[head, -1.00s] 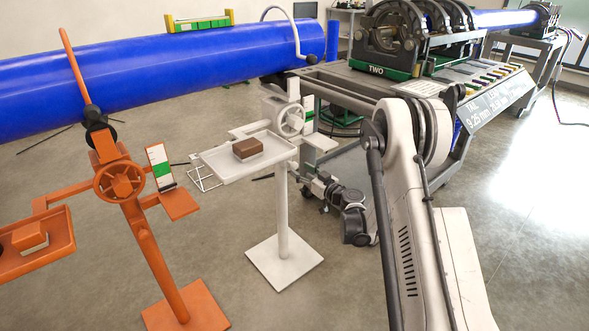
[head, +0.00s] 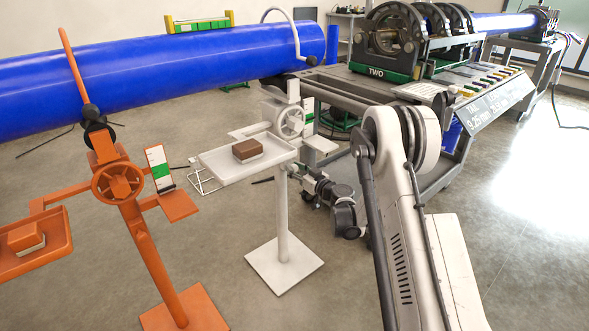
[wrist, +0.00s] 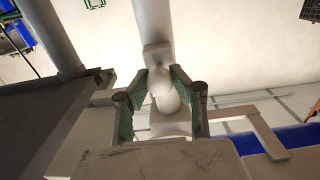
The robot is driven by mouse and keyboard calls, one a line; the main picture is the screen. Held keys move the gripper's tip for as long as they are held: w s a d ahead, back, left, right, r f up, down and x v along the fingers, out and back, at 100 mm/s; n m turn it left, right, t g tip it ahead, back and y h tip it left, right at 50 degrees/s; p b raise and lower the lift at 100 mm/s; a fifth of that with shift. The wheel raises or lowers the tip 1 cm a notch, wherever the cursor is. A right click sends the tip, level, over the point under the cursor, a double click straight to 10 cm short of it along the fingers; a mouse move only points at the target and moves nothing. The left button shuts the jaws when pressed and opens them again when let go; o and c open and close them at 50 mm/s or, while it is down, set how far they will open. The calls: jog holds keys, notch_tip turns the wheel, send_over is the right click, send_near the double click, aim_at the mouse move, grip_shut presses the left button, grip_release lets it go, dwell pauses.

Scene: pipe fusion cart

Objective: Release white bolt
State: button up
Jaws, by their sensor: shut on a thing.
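In the wrist view the two green-lined fingers of my gripper (wrist: 160,105) are shut on the rounded white bolt (wrist: 163,88), one finger on each side. The bolt sits at the white stand's upright; its far end is hidden. In the head view the white stand (head: 283,225) is upright on a square base, with a white tray (head: 215,172), a white handwheel (head: 291,121) and a small side shelf. My gripper is beside the post under the tray, mostly hidden there, and the bolt cannot be made out.
A brown-topped block (head: 247,150) lies on the white tray. An orange stand (head: 135,225) stands to the left. The pipe fusion cart (head: 425,88) is behind my arm at right. Floor in front of the stands is clear.

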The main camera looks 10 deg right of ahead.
aim_at(296, 169)
grip_shut()
jog(key=shift+v, duration=1.5)
jog(key=o, duration=1.1)
grip_release()
jog(key=shift+c, duration=0.2)
jog(key=shift+s, duration=0.1)
jog(key=v, duration=1.2)
